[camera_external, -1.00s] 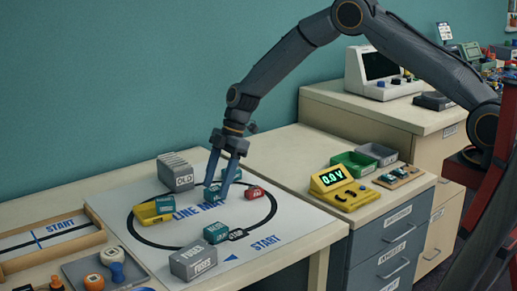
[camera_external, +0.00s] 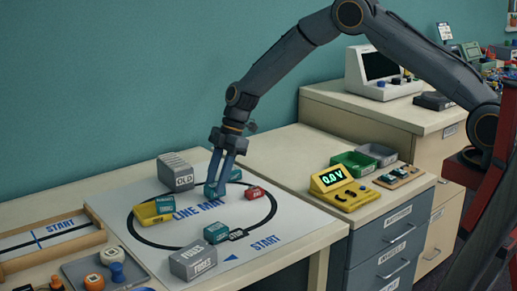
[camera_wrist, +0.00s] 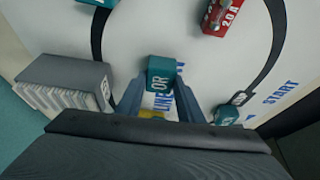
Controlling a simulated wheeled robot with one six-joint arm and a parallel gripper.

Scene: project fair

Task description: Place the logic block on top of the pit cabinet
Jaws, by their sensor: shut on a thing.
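My gripper (camera_external: 215,186) is low over the white line mat (camera_external: 282,216). It is shut on a teal logic block (camera_external: 209,191), which sits at or just above the mat. In the wrist view the block (camera_wrist: 161,66) shows the letters OR between my two fingers (camera_wrist: 160,88). Another teal block (camera_external: 235,174) lies just behind, and one more (camera_external: 216,233) lies near the front of the loop. A cabinet with grey drawers (camera_external: 388,244) stands at the right, and a beige cabinet (camera_external: 425,160) stands behind it. Their labels are too small to tell which is the pit cabinet.
A yellow meter (camera_external: 342,190) and a green tray (camera_external: 355,163) stand on the drawer cabinet. Its left top is clear.

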